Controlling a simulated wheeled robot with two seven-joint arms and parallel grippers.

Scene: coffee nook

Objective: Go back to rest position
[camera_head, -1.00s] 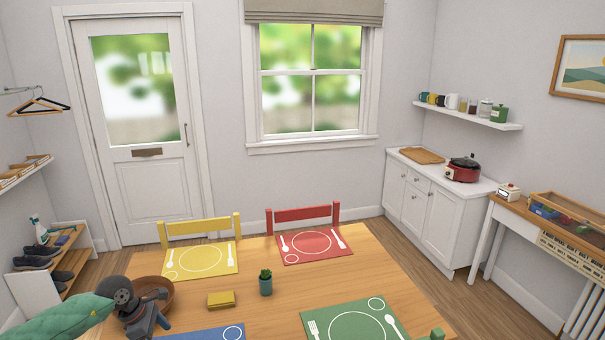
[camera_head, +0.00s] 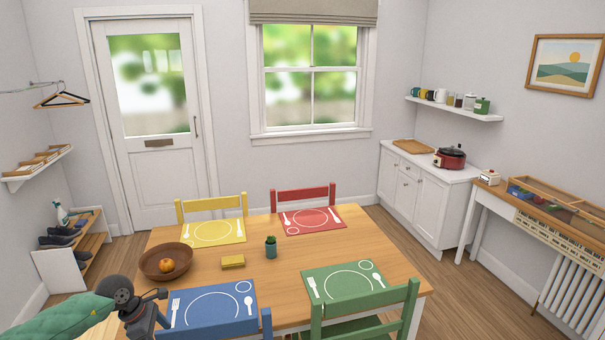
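My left gripper (camera_head: 160,309) is at the lower left, over the near left edge of the table, beside the blue placemat (camera_head: 214,307). Its arm comes in from the left in a green sleeve. I cannot tell whether its fingers are open or shut; I see nothing held in it. My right gripper is not in view. The wooden table (camera_head: 335,252) bears a brown bowl (camera_head: 150,262) with an orange fruit (camera_head: 166,265) in it, a small potted plant (camera_head: 270,247) and a yellow napkin stack (camera_head: 232,261).
Yellow (camera_head: 214,233), red (camera_head: 311,221) and green (camera_head: 345,280) placemats lie on the table. A green chair (camera_head: 366,315) stands at the near side. A shoe rack (camera_head: 83,262) is at the left, a white cabinet (camera_head: 425,195) at the right. Floor is clear between table and right-hand desk (camera_head: 545,224).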

